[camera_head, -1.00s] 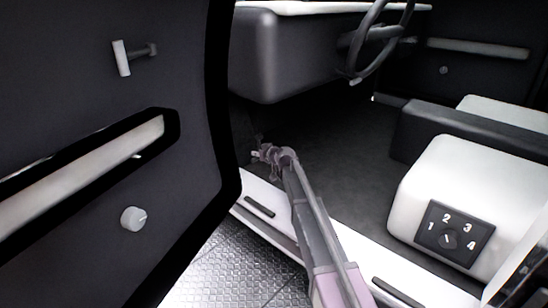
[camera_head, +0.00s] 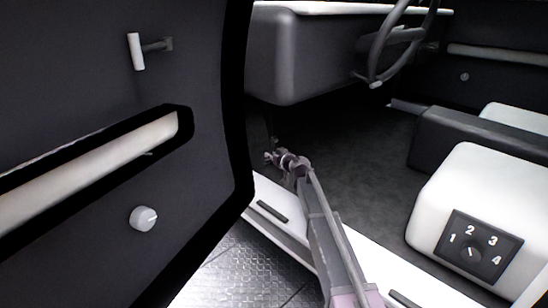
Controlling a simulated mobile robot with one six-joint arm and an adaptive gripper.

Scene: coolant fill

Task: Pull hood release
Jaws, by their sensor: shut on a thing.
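My gripper (camera_head: 270,157) reaches in over the door sill to the footwell, low under the left end of the dashboard (camera_head: 310,55). It is small and dark in the picture. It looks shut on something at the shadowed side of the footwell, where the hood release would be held. The release itself is hidden by the gripper and the dark, so its shape and position cannot be made out.
The open door (camera_head: 70,90) fills the left, with a handle (camera_head: 137,52), an armrest (camera_head: 90,165) and a round knob (camera_head: 143,218). The steering wheel (camera_head: 378,60) is above right. A white seat (camera_head: 450,185) with a numbered dial (camera_head: 472,252) stands right. The footwell floor (camera_head: 350,150) is clear.

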